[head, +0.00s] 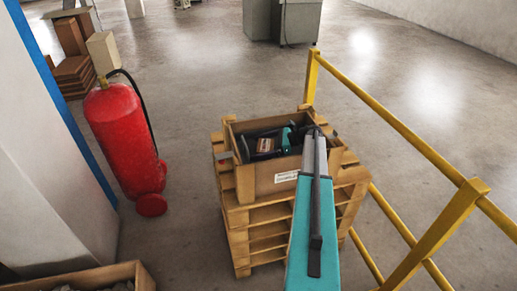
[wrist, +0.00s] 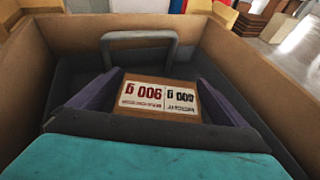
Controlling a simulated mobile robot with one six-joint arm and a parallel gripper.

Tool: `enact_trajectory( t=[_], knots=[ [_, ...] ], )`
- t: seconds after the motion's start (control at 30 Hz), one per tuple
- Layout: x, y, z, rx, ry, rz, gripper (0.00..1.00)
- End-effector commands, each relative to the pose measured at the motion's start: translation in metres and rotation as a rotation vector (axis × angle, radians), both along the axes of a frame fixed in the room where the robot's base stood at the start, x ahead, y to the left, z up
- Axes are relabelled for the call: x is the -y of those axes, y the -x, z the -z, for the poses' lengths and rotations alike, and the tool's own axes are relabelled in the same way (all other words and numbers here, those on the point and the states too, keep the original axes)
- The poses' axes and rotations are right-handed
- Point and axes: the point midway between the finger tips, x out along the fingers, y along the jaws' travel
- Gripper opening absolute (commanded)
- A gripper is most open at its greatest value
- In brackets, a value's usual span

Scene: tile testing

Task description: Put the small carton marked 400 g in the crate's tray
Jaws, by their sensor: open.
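A small brown carton (wrist: 155,108) with a white label lies low inside the wooden crate (wrist: 228,45). Its label is upside down in the wrist view; the large red print looks like 900 g, and the dark print beside it is not clearly legible. My gripper (wrist: 158,80) is open, with one purple finger on each side of the carton; I cannot tell whether they touch it. A dark grey tray (wrist: 75,75) with a raised handle fills the crate around the carton. In the head view the crate (head: 278,177) shows in the middle, its inside partly hidden by my arm.
The crate stands on stacked wooden pallets (head: 265,225). A yellow railing (head: 400,135) runs close on the right. A red fire extinguisher (head: 122,135) stands to the left. Another open box (head: 140,275) is at the bottom left.

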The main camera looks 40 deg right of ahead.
Motion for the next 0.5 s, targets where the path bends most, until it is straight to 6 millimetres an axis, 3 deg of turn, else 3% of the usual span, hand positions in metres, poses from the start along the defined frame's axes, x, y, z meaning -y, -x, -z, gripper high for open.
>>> enact_trajectory(
  t=[0.5],
  knots=[
    [0.051,0.049,-0.027,0.001,0.001,0.002,0.97]
  ],
)
